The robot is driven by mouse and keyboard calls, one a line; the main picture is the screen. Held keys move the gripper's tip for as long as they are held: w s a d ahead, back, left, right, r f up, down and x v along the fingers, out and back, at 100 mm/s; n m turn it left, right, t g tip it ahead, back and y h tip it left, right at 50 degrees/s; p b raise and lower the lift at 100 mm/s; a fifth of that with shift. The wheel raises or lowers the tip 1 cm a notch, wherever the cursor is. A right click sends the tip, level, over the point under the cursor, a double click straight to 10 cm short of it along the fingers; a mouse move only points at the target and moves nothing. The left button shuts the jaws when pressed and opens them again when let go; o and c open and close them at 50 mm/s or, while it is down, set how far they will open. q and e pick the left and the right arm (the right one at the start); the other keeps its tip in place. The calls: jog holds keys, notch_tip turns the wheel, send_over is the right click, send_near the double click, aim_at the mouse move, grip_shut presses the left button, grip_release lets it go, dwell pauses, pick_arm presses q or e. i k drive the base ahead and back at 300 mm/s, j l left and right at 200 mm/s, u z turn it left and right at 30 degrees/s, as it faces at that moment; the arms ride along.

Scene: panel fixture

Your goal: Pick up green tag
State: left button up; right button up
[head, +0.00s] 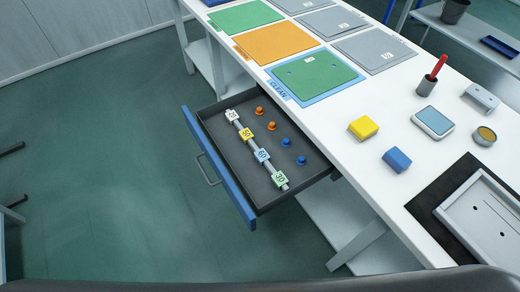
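The green tag (280,179) is a small square with dark marks on it. It sits at the near end of a grey rail (255,147) inside the open drawer (233,172). A blue tag (262,156), a yellow tag (247,134) and a white tag (232,115) sit farther along the same rail. Neither of my grippers is in the head view, and nothing covers the green tag.
Orange knobs (272,126) and blue knobs (286,142) stand right of the rail. The drawer's blue front (220,170) and handle (207,170) stick out left of the white table (335,135). A yellow block (363,127) and blue block (397,159) lie on the tabletop.

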aim_at(278, 179)
jog(key=i+j+z, duration=0.1)
jog(key=i+j, duration=0.15)
jog(key=j, duration=0.15)
jog(key=i+j+z, duration=0.15)
jog(key=j, duration=0.3)
jog(key=i+j+z, duration=0.1)
jog(key=i+j, duration=0.2)
jog(key=j, duration=0.15)
jog(key=i+j+z, duration=0.15)
jog(key=j, duration=0.35)
jog(key=i+j+z, duration=0.1)
jog(key=j, duration=0.4)
jog(key=i+j+z, duration=0.15)
jog(key=j, duration=0.35)
jog(key=i+j+z, duration=0.1)
jog(key=j, duration=0.45)
jog(key=i+j+z, duration=0.15)
jog(key=j, duration=0.4)
jog(key=l+z, duration=0.1)
jog(key=z, duration=1.9)
jog(key=i+j, duration=0.05)
jog(key=j, duration=0.05)
